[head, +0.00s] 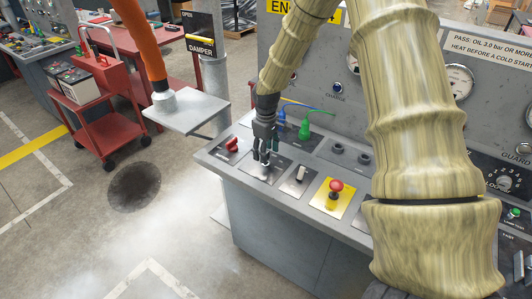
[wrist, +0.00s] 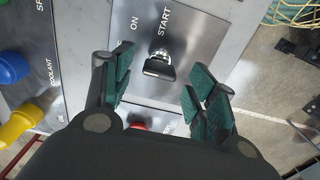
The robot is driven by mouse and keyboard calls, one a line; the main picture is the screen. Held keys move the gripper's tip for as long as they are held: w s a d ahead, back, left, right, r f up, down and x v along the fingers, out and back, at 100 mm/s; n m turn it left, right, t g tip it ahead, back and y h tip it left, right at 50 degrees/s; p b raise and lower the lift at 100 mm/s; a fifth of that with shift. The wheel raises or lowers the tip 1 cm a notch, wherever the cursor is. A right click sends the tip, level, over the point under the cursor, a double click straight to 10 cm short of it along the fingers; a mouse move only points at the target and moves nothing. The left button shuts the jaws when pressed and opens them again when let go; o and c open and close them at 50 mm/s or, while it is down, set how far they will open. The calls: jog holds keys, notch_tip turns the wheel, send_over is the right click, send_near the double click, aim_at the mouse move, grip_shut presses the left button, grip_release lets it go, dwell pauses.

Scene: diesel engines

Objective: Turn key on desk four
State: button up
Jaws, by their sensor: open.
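The key (wrist: 159,66) sits in a switch on a grey metal plate (wrist: 195,28) marked ON and START in the wrist view. Its dark, flat head lies roughly crosswise in the picture. My gripper (wrist: 160,78) is open, with one green-padded finger to the left of the key and one to the right. Neither finger appears to touch it. In the head view my gripper (head: 263,158) points down over the left part of the desk top (head: 222,160). The key is hidden behind my fingers there.
A red switch (head: 232,145) stands left of my gripper; a toggle (head: 300,174) and a red button (head: 336,186) on a yellow plate stand right. A grey flat plate (head: 187,109) is further left.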

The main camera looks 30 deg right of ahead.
jog(key=shift+f, duration=1.05)
jog(key=shift+w, duration=0.1)
jog(key=c, duration=1.1)
